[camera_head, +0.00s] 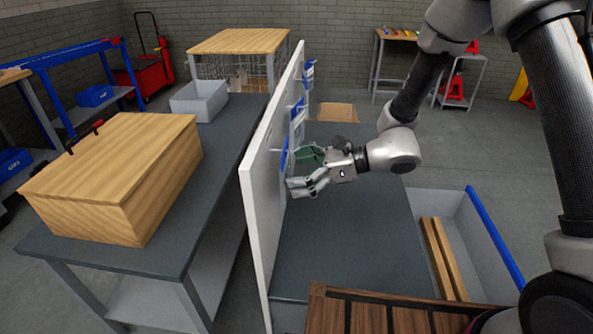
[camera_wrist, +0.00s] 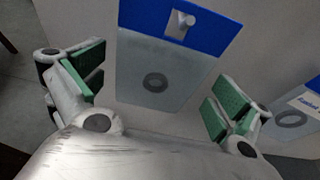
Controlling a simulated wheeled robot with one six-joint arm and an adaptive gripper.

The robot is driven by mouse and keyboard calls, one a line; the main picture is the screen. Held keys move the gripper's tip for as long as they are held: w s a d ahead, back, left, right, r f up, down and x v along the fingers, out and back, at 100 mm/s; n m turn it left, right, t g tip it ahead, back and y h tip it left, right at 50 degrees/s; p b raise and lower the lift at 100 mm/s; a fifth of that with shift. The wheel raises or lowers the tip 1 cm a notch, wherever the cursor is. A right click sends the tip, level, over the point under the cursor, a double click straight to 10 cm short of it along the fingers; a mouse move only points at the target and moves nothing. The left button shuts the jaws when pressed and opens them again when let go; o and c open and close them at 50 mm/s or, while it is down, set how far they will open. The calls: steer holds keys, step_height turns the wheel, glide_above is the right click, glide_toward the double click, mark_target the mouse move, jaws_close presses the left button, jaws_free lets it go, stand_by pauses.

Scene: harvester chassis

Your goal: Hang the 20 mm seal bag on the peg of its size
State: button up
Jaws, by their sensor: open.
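A clear bag with a blue header and a dark ring seal inside (camera_wrist: 155,100) is between my finger pads in the wrist view, up against the white board. A short metal peg (camera_wrist: 187,20) stands out at a pale opening in its blue header, so the bag seems to hang there. My gripper (camera_wrist: 155,82) is open, with green pads on both sides of the bag and apart from it. In the head view my gripper (camera_head: 297,172) is close to the board's right face. A second bag with a ring (camera_wrist: 290,122) is at the right; no size is readable.
The upright white board (camera_head: 258,185) divides the grey bench. More blue-topped bags (camera_head: 298,108) are on its face beyond my gripper. A wooden box (camera_head: 115,170) and grey bin (camera_head: 199,99) stand left of the board. The bench right of the board (camera_head: 345,245) is clear.

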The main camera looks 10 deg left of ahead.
steer(key=s+v, duration=0.1)
steer(key=v, duration=1.1)
steer(key=s+d+f+n+g+h, duration=0.1)
steer(key=s+d+n+g+h, duration=0.1)
steer(key=s+d+n+h, duration=0.4)
steer(key=s+d+n+g+h, duration=0.1)
steer(key=s+d+n+g, duration=0.1)
steer(key=s+d+n, duration=0.45)
steer(key=s+d+r+n+t+h, duration=0.1)
steer(key=d+r+n+t+h, duration=0.1)
steer(key=d+r, duration=0.6)
steer(key=s+d+r+n+t+h, duration=0.1)
steer(key=d+r+n+t+h, duration=0.2)
steer(key=d, duration=1.1)
steer(key=shift+d+r+t+h, duration=0.3)
steer(key=shift+r+t+h, duration=1)
steer(key=shift+r+t, duration=1.1)
steer(key=shift+s+r+g, duration=0.1)
steer(key=shift+r+g, duration=0.2)
steer(key=shift+g, duration=0.1)
steer(key=shift+c, duration=0.2)
